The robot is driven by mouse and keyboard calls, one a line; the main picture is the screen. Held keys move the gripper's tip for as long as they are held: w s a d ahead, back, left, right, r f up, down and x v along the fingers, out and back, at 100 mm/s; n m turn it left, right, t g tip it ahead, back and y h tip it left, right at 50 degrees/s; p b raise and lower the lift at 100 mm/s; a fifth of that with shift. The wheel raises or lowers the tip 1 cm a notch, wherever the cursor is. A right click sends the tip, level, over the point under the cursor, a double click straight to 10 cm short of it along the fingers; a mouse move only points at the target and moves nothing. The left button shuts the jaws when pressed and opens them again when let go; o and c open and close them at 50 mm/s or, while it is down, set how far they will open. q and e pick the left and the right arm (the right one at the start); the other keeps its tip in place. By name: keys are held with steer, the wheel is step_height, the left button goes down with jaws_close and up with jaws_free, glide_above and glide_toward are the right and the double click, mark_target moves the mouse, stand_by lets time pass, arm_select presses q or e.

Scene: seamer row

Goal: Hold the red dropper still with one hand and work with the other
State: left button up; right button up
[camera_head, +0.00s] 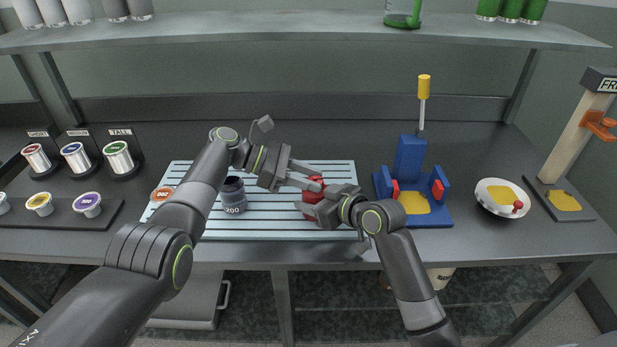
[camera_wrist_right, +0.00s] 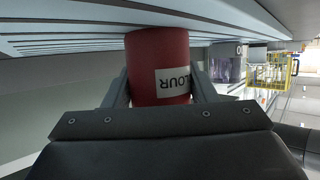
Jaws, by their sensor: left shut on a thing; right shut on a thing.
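The red dropper (camera_head: 313,190) stands on the slatted tray (camera_head: 280,230), largely covered by my two grippers in the head view. My left gripper (camera_head: 312,181) comes from the left and is shut at the dropper's upper part. Its exact contact is hard to see.
A dark jar marked 200 (camera_head: 233,196) and an orange lid (camera_head: 162,194) are on the tray's left. A blue press with a yellow knob (camera_head: 410,157) stands right of the tray, then a white dish (camera_head: 503,197). Labelled tin holders (camera_head: 78,155) stand at far left.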

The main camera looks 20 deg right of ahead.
stand_by(0.4)
arm_select(q)
steer(key=o, duration=0.7)
steer(key=v, duration=1.2)
steer(key=shift+w+f, duration=0.1)
